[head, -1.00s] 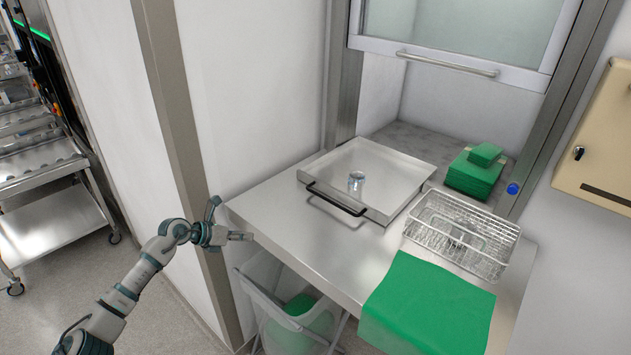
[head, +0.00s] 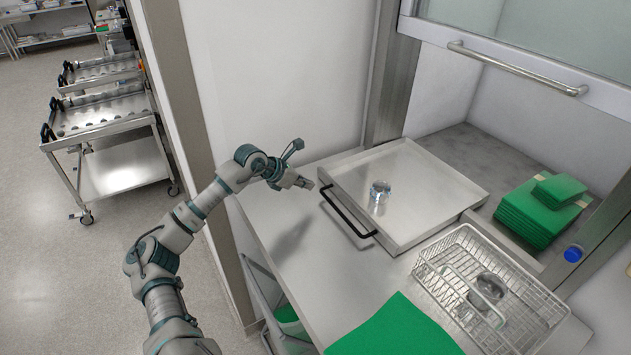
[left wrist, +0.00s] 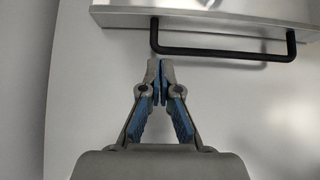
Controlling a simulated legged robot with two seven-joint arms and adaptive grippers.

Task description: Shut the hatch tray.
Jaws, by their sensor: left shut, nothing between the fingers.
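The hatch tray (head: 432,190) is a shallow steel tray with a black bar handle (head: 346,213) on its near side. It lies pulled out on the steel counter, its far part in the hatch opening. A small clear glass or jar (head: 379,192) stands in it. My left gripper (head: 308,184) is shut and empty, just left of the handle's left end and apart from the tray. In the left wrist view the shut fingertips (left wrist: 160,64) point at the tray front (left wrist: 215,18), just short of the handle (left wrist: 224,52). My right gripper is not in view.
A wire basket (head: 463,240) with a metal item stands right of the tray. Green folded cloths (head: 541,212) lie in the hatch, and a green sheet (head: 398,330) lies at the counter front. The sash with its bar (head: 515,68) is above. A wall is behind the counter's left end.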

